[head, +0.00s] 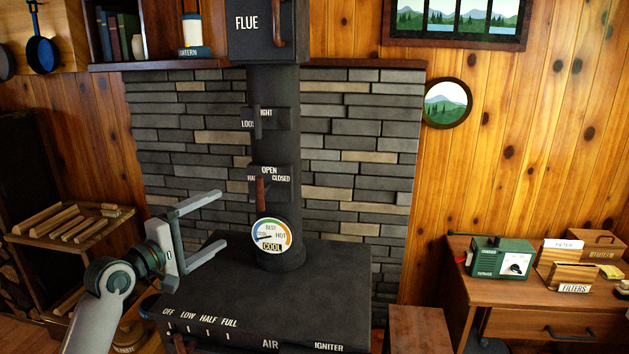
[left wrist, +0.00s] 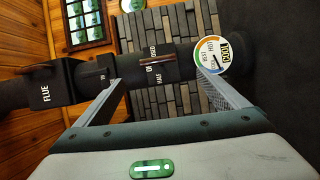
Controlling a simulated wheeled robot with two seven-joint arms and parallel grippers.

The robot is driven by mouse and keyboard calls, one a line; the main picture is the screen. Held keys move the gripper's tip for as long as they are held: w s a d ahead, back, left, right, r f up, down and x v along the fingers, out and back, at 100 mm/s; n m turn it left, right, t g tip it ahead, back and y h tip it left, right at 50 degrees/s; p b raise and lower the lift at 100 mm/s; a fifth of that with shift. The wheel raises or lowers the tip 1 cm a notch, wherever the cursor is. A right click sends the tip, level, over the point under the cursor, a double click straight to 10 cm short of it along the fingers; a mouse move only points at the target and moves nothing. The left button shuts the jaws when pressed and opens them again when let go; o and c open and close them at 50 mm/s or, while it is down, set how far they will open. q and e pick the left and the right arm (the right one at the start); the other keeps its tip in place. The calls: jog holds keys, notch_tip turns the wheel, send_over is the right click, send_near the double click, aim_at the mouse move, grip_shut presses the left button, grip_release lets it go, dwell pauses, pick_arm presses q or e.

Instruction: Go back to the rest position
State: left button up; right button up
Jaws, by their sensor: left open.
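My left gripper (head: 218,228) is open and empty. It is raised over the left side of the black stove (head: 330,285), in front of the stone wall and left of the stove pipe (head: 277,150). In the left wrist view its two fingers (left wrist: 165,100) stand wide apart with nothing between them. Beyond them are the pipe's open/closed damper handle (left wrist: 170,66) and the round gauge (left wrist: 212,55), whose label reads COOL. My right gripper is in neither view.
A flue box (head: 268,30) with a handle tops the pipe. A wooden rack (head: 70,225) with split sticks stands at the left. A desk (head: 545,318) with a green radio (head: 500,257) and a filter box (head: 565,275) stands at the right. A shelf (head: 180,66) runs above the stone.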

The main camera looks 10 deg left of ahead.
pick_arm(q)
jog(key=s+d+f+m+g+y, duration=0.1)
jog(key=s+d+f+m+g, duration=0.15)
jog(key=s+f, duration=0.45)
jog(key=s+d+f+m+g+y, duration=0.1)
jog(key=s+d+f+m, duration=0.2)
jog(key=f, duration=0.8)
jog(key=s+d+f+m+g+y, duration=0.1)
jog(key=s+d+f+m+g, duration=0.15)
jog(key=s+f, duration=0.5)
jog(key=s+d+f+m+g+y, duration=0.15)
jog(key=s+f, duration=0.35)
jog(key=s, duration=0.5)
jog(key=s+f+m+g+y, duration=0.1)
jog(key=s+f+m+g, duration=0.3)
jog(key=s, duration=0.5)
jog(key=s+f+m+g+y, duration=0.1)
jog(key=s+f+y, duration=0.1)
jog(key=s+f, duration=0.6)
jog(key=s+f+g, duration=0.1)
jog(key=s+f, duration=0.2)
jog(key=f, duration=2.3)
jog(key=s+a+f+g+b, duration=0.1)
jog(key=s+a+f+b, duration=0.1)
jog(key=s+f, duration=1.6)
jog(key=shift+s+a+f+m+g, duration=0.3)
jog(key=shift+a+f, duration=0.25)
jog(key=shift+f, duration=0.4)
